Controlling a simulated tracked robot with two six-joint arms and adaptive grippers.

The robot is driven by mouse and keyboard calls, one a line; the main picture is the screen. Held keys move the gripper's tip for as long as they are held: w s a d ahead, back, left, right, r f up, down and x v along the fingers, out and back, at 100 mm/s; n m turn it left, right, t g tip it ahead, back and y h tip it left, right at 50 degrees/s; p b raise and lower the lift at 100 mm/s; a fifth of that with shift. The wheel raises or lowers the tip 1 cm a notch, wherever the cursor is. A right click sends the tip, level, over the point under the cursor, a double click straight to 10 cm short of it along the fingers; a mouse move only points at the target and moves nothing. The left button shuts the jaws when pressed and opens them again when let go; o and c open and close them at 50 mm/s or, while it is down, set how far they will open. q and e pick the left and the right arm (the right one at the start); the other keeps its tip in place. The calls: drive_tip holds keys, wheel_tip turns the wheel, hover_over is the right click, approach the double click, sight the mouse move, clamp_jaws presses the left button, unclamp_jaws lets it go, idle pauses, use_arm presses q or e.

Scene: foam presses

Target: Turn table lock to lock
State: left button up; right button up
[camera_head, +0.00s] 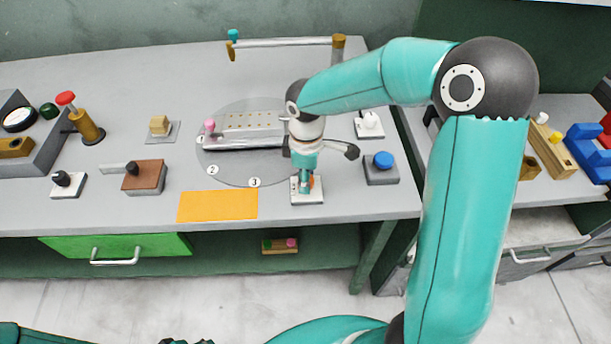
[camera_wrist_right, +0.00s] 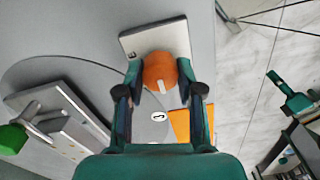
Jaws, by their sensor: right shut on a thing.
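The table lock is an orange knob (camera_wrist_right: 159,70) with a white mark line, on a white plate (camera_wrist_right: 135,41) at the table's front edge. My right gripper (camera_wrist_right: 161,88) is shut on the knob, with a finger on each side. In the head view my right gripper (camera_head: 305,188) points straight down and hides most of the knob, above the white plate (camera_head: 314,198). The grey turntable disc (camera_head: 232,168) with number labels lies just left of it. Only dark tips that seem to be my left gripper (camera_head: 186,341) show at the bottom edge.
A metal fixture with a pink knob (camera_head: 210,126) sits on the disc. An orange mat (camera_head: 218,206) lies front left, beside a brown block with a lever (camera_head: 144,178). A blue button box (camera_head: 381,168) and a white-knobbed plate (camera_head: 369,124) stand to the right.

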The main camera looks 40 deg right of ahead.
drive_tip(key=shift+w+r, duration=0.15)
drive_tip(key=shift+w, duration=0.05)
idle(0.4)
drive_tip(key=o, duration=1.2)
drive_tip(key=shift+s, duration=0.1)
drive_tip(key=shift+c, duration=0.2)
wheel_tip(320, 180, up, 12)
